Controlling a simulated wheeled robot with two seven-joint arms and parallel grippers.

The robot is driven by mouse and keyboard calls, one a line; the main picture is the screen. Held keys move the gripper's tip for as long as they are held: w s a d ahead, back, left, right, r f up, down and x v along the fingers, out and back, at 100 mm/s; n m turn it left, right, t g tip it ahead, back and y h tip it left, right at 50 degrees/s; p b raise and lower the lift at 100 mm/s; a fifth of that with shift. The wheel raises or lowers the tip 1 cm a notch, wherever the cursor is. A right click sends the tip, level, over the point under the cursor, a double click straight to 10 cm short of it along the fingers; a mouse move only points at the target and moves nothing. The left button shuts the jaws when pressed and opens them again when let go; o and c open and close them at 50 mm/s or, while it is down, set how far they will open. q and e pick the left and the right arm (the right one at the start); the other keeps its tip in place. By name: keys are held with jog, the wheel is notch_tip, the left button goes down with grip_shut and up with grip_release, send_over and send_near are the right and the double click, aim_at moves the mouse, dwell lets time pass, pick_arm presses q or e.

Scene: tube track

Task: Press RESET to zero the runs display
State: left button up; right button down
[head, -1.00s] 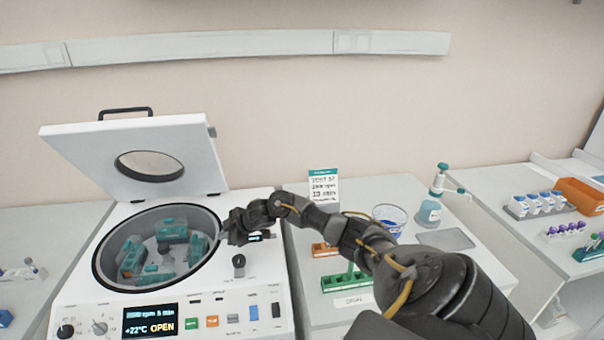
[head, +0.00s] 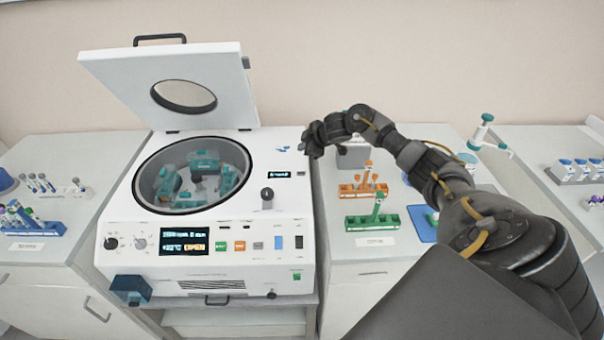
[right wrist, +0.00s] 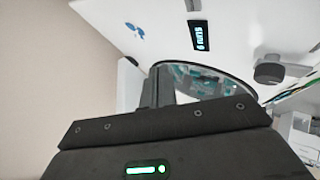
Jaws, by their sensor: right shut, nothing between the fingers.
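The white centrifuge (head: 200,262) stands with its lid (head: 180,60) raised. The small dark runs display (head: 280,174) is on its top panel, right of the bowl. In the right wrist view the lit display (right wrist: 201,37) reads "RUNS" with one digit, tilted; I cannot tell if it is 6 or 9. A small grey button (head: 301,174), likely RESET, sits just right of the display; its label is unreadable. My right gripper (head: 312,150) is shut and empty, above the panel's right edge and apart from the button. My left gripper is not in view.
A dark knob (head: 267,194) stands below the display. Right of the machine are an orange rack (head: 360,190) and a green rack (head: 372,221) with tubes. The open bowl (head: 150,180) holds teal rotor buckets. A blue box (head: 130,288) hangs at the front left.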

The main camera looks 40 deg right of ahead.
jog(key=b, duration=0.6)
send_over(303, 174)
notch_tip(303, 174, down, 7)
jog(key=shift+s, duration=0.1)
jog(key=shift+f+b, duration=0.5)
jog(key=shift+f, duration=0.35)
jog(key=shift+f, duration=0.1)
dwell(0.9)
jog(key=shift+f, duration=0.3)
jog(key=shift+f, duration=0.45)
dwell(0.6)
jog(key=shift+r, duration=0.1)
jog(key=shift+r+p, duration=0.65)
jog(key=shift+r, duration=0.1)
